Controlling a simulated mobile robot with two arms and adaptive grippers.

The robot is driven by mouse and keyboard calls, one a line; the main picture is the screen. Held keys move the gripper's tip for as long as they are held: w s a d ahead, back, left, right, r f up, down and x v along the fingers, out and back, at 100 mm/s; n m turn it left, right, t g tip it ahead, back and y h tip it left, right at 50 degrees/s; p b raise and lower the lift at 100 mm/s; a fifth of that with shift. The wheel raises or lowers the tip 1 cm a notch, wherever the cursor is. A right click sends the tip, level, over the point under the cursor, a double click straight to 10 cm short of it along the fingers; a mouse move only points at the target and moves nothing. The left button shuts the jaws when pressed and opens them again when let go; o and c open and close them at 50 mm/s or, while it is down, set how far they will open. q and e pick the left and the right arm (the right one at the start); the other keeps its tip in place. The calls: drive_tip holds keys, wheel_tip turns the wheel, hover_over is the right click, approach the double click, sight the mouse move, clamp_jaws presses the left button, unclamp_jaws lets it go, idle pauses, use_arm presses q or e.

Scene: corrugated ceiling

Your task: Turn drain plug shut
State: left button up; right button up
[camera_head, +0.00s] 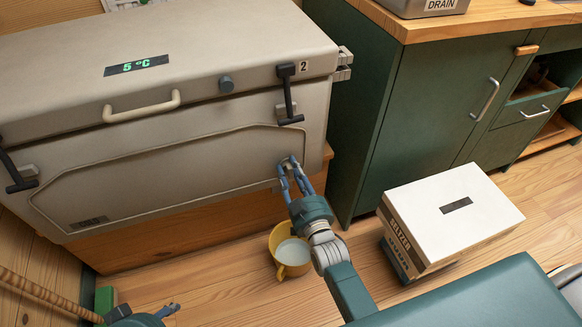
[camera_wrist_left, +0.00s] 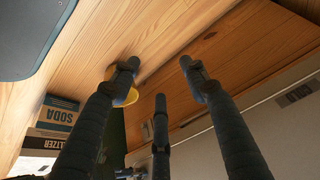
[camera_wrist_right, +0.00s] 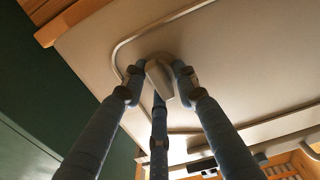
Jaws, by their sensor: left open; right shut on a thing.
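The drain plug (camera_wrist_right: 160,80) is a pale, wedge-shaped knob on the lower right front of the beige cooler (camera_head: 170,140). My right gripper (camera_head: 291,168) is at that corner, and its fingers are closed around the plug in the right wrist view (camera_wrist_right: 158,82). The fingers hide most of the plug in the head view. A yellow pail (camera_head: 276,240) with pale contents stands on the floor below and beside my right gripper.
A white-topped box (camera_head: 470,205) sits on a blue box on the floor at the right. A green cabinet (camera_head: 370,110) stands right of the cooler and bears a metal bin marked DRAIN (camera_head: 425,8). Two black latches hang on the cooler front.

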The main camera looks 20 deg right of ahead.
drive_tip(key=shift+s+a+f+m, duration=0.1)
drive_tip(key=shift+a+f+m, duration=0.2)
drive_tip(key=shift+m, duration=0.1)
use_arm(q)
drive_tip(key=s, duration=0.1)
drive_tip(key=s+g, duration=0.1)
drive_tip(key=s, duration=0.1)
drive_tip(key=shift+a+f, duration=0.2)
drive_tip(key=shift+a, duration=0.2)
drive_tip(key=shift+w, duration=0.1)
use_arm(e)
drive_tip(key=o, duration=1)
drive_tip(key=shift+c, duration=0.2)
drive_tip(key=shift+o, duration=0.6)
drive_tip(key=shift+r, duration=0.1)
drive_tip(key=shift+d+r, duration=0.1)
